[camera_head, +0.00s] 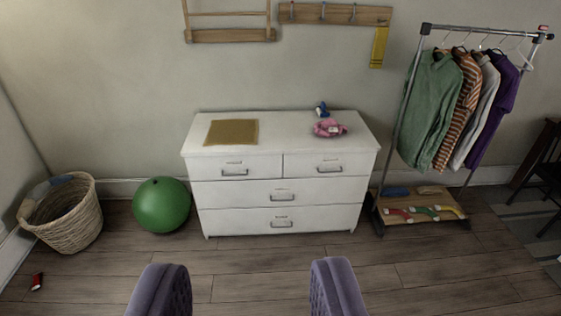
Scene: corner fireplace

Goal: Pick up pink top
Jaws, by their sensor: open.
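The pink top (330,128) is a small crumpled pink cloth on the right part of the white dresser's top (280,131), near a small blue item. My gripper (247,290) shows at the bottom of the view, its two purple-grey padded fingers wide apart with nothing between them. It is open and well in front of the dresser, far from the pink top.
A tan mat (231,132) and a blue item (322,109) share the dresser top. A green ball (161,204) and wicker basket (66,213) stand left. A clothes rack (395,130) stands right. A small red object (37,282) lies on the left floor. Floor before the dresser is clear.

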